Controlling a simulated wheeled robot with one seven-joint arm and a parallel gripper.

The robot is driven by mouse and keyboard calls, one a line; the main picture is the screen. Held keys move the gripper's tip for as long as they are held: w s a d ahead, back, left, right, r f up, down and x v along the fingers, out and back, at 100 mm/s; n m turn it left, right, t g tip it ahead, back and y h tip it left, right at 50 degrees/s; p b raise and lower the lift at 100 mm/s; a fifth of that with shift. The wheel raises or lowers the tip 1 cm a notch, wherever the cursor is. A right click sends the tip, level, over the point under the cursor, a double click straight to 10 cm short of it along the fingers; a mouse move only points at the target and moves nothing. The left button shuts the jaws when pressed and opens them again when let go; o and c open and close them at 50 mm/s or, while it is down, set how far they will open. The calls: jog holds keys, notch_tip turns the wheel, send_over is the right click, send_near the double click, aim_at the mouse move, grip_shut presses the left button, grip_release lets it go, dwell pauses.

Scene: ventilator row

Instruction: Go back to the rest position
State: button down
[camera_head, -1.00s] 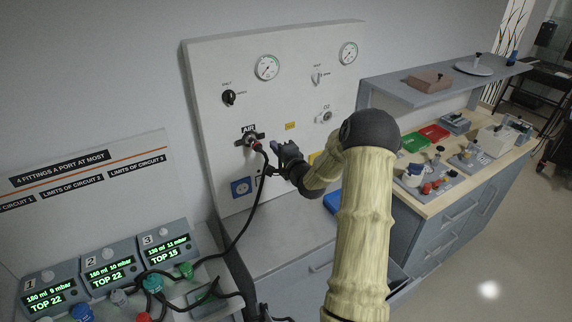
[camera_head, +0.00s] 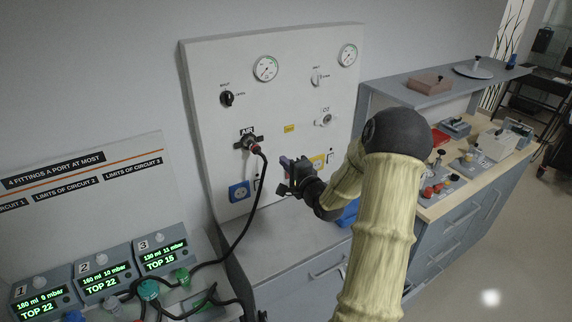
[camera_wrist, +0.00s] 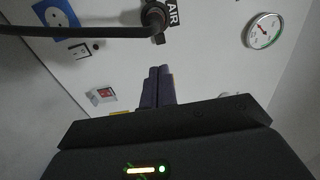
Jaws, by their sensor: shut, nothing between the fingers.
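My gripper (camera_head: 287,166) is at the end of my bamboo-textured arm, in front of the white wall panel and a little right of and below the AIR outlet. In the wrist view its two dark fingers (camera_wrist: 158,86) lie together with nothing between them. The hose is apart from my gripper in the head view. In the wrist view the hose (camera_wrist: 70,31) crosses at the upper left.
Three ventilator units (camera_head: 103,280) with green displays stand at the lower left, with hoses around them. A grey counter (camera_head: 280,245) lies below the panel. A wooden-topped bench (camera_head: 440,205) with trays and fittings is at the right, under a grey shelf (camera_head: 425,92).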

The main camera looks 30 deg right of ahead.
dwell(0.3)
jog(key=s+a+f+n+g+h, duration=0.1)
jog(key=s+a+f+n+g, duration=0.15)
jog(key=a+n+g, duration=0.2)
jog(key=s+a+f+n+g, duration=0.2)
jog(key=s+a+n+g, duration=0.15)
jog(key=a, duration=0.25)
jog(key=s+a+n+g, duration=0.3)
jog(key=s+a+n, duration=0.1)
jog(key=s, duration=0.6)
jog(key=s+a+n+g, duration=0.4)
jog(key=s+a+n, duration=0.1)
jog(key=s, duration=0.5)
jog(key=shift+s+a+f, duration=0.15)
jog(key=shift+a+f, duration=0.25)
jog(key=shift+a, duration=0.15)
